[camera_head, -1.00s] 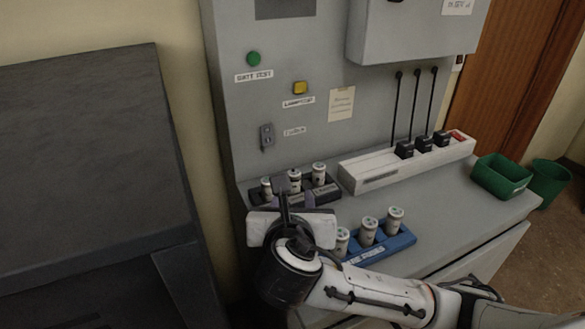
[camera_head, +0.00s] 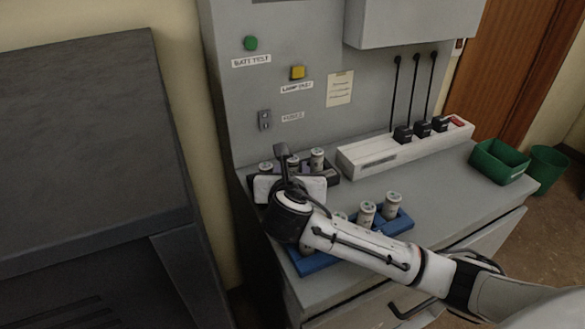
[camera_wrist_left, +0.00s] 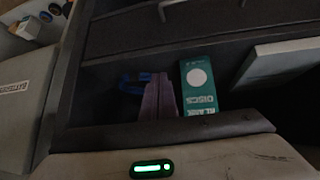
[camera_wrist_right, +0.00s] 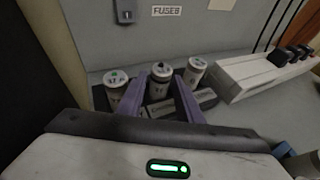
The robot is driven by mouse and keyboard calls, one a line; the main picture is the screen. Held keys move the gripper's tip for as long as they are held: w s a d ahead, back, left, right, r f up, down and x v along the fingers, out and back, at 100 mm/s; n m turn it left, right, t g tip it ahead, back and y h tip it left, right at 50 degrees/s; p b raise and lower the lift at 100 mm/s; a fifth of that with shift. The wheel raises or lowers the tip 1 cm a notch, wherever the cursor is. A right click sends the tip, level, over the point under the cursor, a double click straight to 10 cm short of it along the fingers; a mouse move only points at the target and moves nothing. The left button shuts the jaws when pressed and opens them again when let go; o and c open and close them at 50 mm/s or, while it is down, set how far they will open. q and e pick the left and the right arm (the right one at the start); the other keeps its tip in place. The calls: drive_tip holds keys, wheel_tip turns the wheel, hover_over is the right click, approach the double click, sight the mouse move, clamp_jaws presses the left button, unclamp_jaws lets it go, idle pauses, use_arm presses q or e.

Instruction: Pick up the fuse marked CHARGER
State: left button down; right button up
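A dark rack (camera_head: 333,178) on the console holds three pale, upright cylindrical fuses: left (camera_wrist_right: 116,88), middle (camera_wrist_right: 160,82) and right (camera_wrist_right: 193,72). Their markings are too small to read, so I cannot tell which is CHARGER. My right gripper (camera_wrist_right: 160,96) is open, with its purple fingers on either side of the middle fuse. Contact is not clear. In the head view, the right gripper (camera_head: 284,168) covers part of the rack. My left gripper (camera_wrist_left: 159,90) is shut and empty, in front of a dark recess away from the fuses.
A blue rack (camera_head: 316,263) with more fuses (camera_head: 366,213) stands in front, partly behind my right arm. A white strip (camera_head: 372,158) with black plugs is right of the dark rack. A green bin (camera_head: 497,165) stands further right. A teal disc box (camera_wrist_left: 199,88) is near my left gripper.

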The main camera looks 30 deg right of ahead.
clamp_jaws()
